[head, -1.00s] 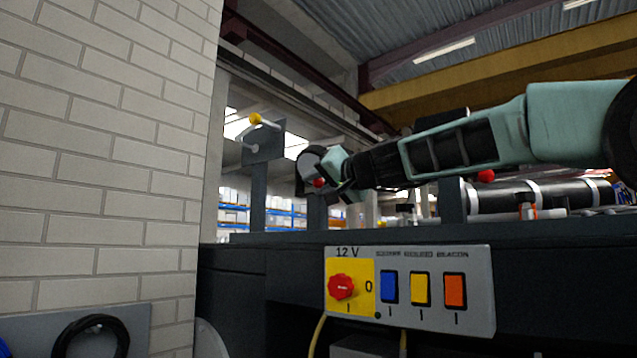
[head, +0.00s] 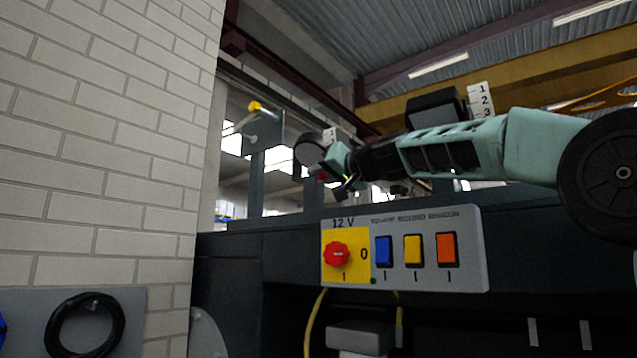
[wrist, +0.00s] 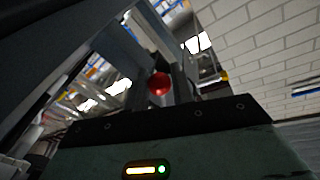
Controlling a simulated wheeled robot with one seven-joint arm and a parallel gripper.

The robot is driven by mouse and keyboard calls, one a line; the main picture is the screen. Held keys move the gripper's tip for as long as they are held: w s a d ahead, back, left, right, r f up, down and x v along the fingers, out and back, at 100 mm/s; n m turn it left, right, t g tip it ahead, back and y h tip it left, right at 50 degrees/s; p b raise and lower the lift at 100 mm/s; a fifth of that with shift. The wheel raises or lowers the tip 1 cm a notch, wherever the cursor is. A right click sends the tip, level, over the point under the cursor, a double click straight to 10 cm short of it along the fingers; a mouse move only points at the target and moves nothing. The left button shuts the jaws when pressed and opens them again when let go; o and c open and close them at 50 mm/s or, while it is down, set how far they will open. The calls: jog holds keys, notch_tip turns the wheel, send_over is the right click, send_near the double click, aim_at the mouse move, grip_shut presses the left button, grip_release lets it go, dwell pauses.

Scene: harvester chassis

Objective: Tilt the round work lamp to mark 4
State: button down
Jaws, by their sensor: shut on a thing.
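The round work lamp (head: 307,151) is a dark, round housing on a post above the chassis, left of my arm's end in the head view. A white mark plate (head: 329,134) stands beside it; its numbers are too small to read. The lamp's red ball knob (head: 321,175) sits low on its right side, partly hidden by my gripper (head: 335,179). In the wrist view the red ball knob (wrist: 159,84) lies between the fingers of my gripper (wrist: 160,88), which is shut on it. Which mark the lamp points to cannot be told.
A square dark lamp (head: 437,107) with a numbered plate (head: 481,100) stands behind my arm. A yellow-knobbed lever (head: 255,106) is on a bracket at left. Below is a switch panel (head: 470,270) with a red rotary switch (head: 337,254). A brick wall (head: 100,150) bounds the left.

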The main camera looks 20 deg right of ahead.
jog(key=shift+w+d+f, duration=0.15)
jog(key=shift+d, duration=0.05)
jog(key=c, duration=1.2)
grip_release()
jog(key=shift+c, duration=0.2)
jog(key=b+v, duration=0.8)
jog(key=v, duration=0.8)
jog(key=shift+f+b, duration=0.15)
jog(key=shift+b, duration=0.2)
jog(key=shift+s+d, duration=0.25)
jog(key=shift+s, duration=0.45)
